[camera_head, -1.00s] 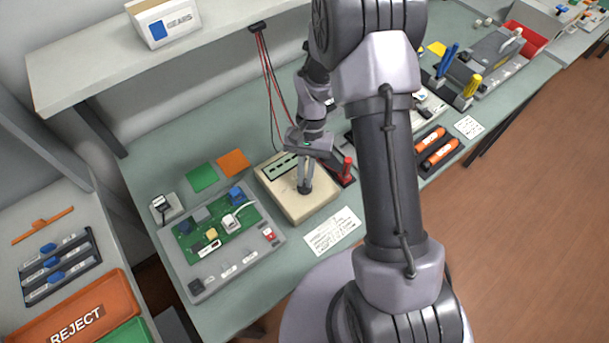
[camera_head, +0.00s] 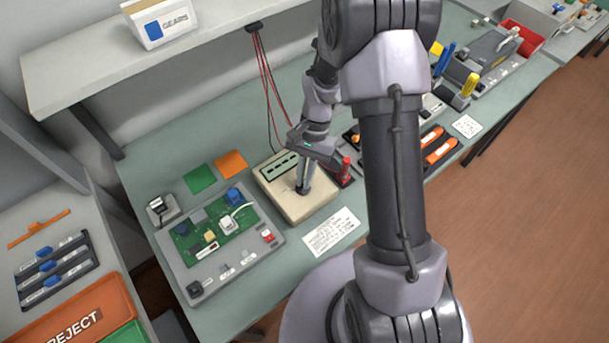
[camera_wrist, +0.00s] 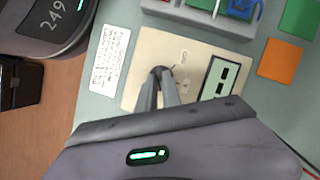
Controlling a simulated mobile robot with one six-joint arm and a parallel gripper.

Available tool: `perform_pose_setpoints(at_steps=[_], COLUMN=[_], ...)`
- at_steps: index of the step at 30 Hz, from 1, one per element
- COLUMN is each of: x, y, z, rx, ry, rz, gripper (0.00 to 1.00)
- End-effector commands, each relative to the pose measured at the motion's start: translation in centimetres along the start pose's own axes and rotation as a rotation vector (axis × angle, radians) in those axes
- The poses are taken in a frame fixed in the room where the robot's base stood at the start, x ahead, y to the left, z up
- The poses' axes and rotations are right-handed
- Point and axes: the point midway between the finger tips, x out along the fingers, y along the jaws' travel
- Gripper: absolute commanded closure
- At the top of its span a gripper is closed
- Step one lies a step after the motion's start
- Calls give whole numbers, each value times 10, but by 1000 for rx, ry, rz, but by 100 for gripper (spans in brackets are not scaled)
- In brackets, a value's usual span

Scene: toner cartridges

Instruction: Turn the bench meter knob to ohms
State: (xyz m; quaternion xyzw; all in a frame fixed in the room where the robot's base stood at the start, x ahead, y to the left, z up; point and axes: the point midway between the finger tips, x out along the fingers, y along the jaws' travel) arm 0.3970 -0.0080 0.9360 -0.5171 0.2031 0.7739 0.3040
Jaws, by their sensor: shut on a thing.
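The bench meter (camera_head: 315,208) is a beige box on the green-grey bench, with a dark-framed display (camera_head: 279,165) on its top face. It also shows in the wrist view (camera_wrist: 150,52), with small markings around the knob. My gripper (camera_head: 303,188) points down onto the meter's top and is shut on the dark knob (camera_wrist: 160,70). The fingers hide most of the knob, so I cannot tell which marking it points to.
A grey tray with a green circuit board (camera_head: 215,240) lies left of the meter. A printed card (camera_head: 331,231) lies in front. A red-handled tool (camera_head: 345,168) stands close at right. Red and black leads (camera_head: 264,80) hang behind. Green and orange squares (camera_head: 231,162) lie flat at back left.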

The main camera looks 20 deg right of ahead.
Motion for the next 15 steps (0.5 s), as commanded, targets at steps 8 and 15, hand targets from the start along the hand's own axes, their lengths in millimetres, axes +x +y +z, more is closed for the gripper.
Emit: perform_pose_setpoints(at_steps=[8, 15], x=[0, -6], y=[0, 0], z=[0, 0], rx=[0, -1], ry=[0, 1], rz=[0, 0], gripper=[69, 69])
